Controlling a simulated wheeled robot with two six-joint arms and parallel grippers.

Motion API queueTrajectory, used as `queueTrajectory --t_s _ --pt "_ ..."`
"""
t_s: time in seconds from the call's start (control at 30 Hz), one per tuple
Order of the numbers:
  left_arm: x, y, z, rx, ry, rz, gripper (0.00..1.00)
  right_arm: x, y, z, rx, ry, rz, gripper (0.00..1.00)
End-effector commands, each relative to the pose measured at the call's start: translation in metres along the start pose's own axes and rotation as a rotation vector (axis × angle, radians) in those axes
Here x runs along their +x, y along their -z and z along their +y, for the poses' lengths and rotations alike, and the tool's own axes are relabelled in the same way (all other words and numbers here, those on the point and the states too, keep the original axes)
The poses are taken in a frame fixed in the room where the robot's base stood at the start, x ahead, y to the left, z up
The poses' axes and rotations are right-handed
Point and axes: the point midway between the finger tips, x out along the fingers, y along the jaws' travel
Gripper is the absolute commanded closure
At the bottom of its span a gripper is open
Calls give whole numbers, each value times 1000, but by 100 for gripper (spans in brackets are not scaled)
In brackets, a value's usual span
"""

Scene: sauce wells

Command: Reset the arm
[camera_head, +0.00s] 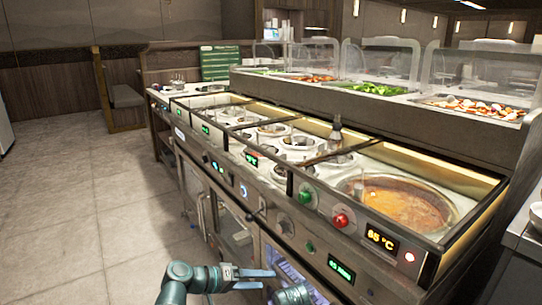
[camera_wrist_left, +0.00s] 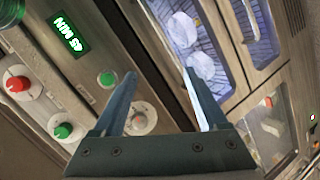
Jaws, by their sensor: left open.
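My left gripper (camera_head: 262,279) is open and empty at the bottom of the head view, in front of the cooking counter's front panel. In the left wrist view its two blue fingers (camera_wrist_left: 160,92) are spread apart with nothing between them. Behind them are the panel's knobs and a lit cabinet window (camera_wrist_left: 208,42) with pale round items inside.
The counter (camera_head: 330,232) carries a red knob (camera_head: 343,220), a green knob (camera_head: 305,196) and a pot of orange broth (camera_head: 400,205). Food trays (camera_head: 380,89) stand behind clear guards. The tiled floor (camera_head: 75,215) at left is free.

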Motion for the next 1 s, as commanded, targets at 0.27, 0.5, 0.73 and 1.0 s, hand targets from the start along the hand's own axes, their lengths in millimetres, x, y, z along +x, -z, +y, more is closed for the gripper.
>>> queueTrajectory --t_s 0.27,0.5,0.73,1.0 --pt "34 -125 -52 155 499 -455 25 -2 0 0 0 0 0 100" --pt "10 -161 -80 269 851 -628 25 -2 0 0 0 0 0 100" --pt "-20 -162 -78 349 1095 -687 25 -16 -1 2 1 0 0 100" --pt "-43 -141 -28 342 1087 -683 25 -74 -4 7 3 1 -1 100"
